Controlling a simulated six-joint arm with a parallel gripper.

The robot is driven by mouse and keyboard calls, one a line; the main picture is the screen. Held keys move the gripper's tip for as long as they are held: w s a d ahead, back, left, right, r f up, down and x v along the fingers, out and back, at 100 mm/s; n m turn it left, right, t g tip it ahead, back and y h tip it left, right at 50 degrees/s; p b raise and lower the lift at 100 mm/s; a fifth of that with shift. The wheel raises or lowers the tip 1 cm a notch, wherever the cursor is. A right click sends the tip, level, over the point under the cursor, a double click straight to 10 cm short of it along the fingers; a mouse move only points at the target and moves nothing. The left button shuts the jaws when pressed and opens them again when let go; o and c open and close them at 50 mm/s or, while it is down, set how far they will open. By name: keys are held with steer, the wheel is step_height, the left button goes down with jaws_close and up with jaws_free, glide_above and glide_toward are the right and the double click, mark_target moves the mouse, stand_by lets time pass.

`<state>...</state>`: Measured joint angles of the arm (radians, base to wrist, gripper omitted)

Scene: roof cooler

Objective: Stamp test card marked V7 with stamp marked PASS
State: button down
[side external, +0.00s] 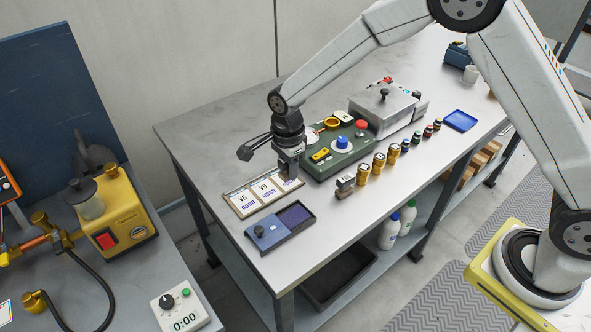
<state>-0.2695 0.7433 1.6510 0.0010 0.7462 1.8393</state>
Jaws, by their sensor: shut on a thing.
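My gripper (289,167) is shut on a small stamp at the right end of a row of cards in a holder. The stamp is mostly hidden by the fingers and its marking cannot be read. Beneath it is the third card (291,187), partly covered; its mark cannot be read. The left card (244,203) and the middle card (263,191) lie to its left, each printed with "open". Whether the stamp touches the card cannot be told. A second stamp (345,187) stands on the bench to the right. An ink pad (295,214) with an open blue lid (270,234) lies in front.
A green console (325,168) with knobs and a red button stands just behind the gripper. The bench's front left corner (262,268) is clear.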

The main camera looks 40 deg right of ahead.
mark_target(289, 183)
steer(key=w+d, duration=0.1)
steer(key=w, duration=0.1)
steer(key=w+d, duration=0.1)
steer(key=shift+w+d+f, duration=0.2)
steer(key=shift+d+f, duration=0.1)
steer(key=shift+f, duration=0.15)
steer(key=shift+f, duration=2.45)
steer(key=shift+f, duration=0.5)
steer(key=shift+r, duration=0.15)
steer(key=shift+r, duration=3.4)
steer(key=shift+d, duration=0.1)
